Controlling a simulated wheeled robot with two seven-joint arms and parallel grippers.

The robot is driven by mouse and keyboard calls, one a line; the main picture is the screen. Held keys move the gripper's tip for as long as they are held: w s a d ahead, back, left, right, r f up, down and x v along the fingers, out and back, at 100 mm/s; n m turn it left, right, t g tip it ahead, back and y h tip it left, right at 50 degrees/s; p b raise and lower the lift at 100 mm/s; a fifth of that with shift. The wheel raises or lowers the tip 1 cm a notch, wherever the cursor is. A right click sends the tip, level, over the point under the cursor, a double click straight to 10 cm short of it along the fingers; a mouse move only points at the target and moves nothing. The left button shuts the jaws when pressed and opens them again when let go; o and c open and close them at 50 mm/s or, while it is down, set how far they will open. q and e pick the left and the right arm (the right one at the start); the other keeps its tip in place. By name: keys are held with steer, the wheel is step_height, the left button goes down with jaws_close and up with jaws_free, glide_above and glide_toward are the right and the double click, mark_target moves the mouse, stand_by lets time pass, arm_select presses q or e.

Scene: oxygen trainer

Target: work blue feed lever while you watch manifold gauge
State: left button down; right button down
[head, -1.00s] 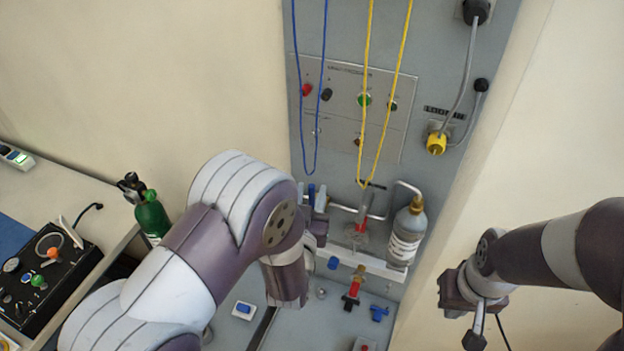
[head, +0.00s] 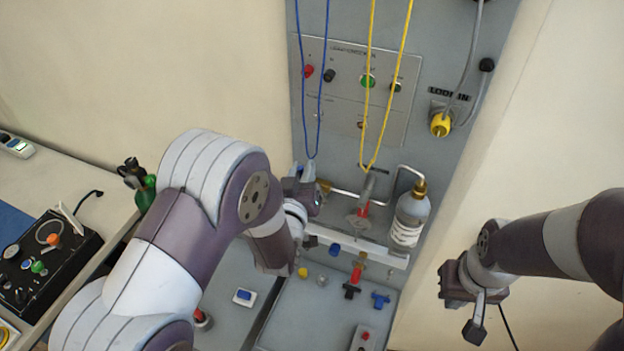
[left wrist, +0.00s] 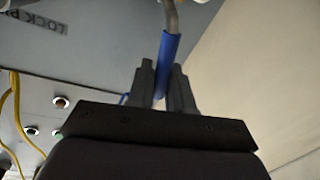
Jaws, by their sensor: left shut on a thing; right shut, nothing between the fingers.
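The blue feed lever shows in the left wrist view as a blue sleeve (left wrist: 169,52) on a bent grey metal rod. My left gripper (left wrist: 165,78) is shut on this sleeve, with a finger on each side. In the head view my left gripper (head: 308,176) is at the panel's left side, beside a horizontal pipe, and mostly hides the lever. My right gripper (head: 476,326) is shut and empty, away from the panel at the right. A small round gauge (head: 12,251) sits on a black box at the left; I cannot tell if it is the manifold gauge.
The grey panel (head: 440,150) carries a bottle (head: 409,215), a yellow connector (head: 440,124) and hanging blue (head: 319,100) and yellow cords (head: 387,100). Valves, including a red one (head: 356,274), stand below. A green cylinder (head: 146,192) stands at the left. Open space lies before my right gripper.

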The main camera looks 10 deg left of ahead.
arm_select(q)
steer(key=shift+a+n, duration=0.25)
steer(key=shift+n, duration=0.05)
steer(key=c, duration=1.2)
jaws_free()
arm_select(e)
steer(key=shift+f, duration=0.2)
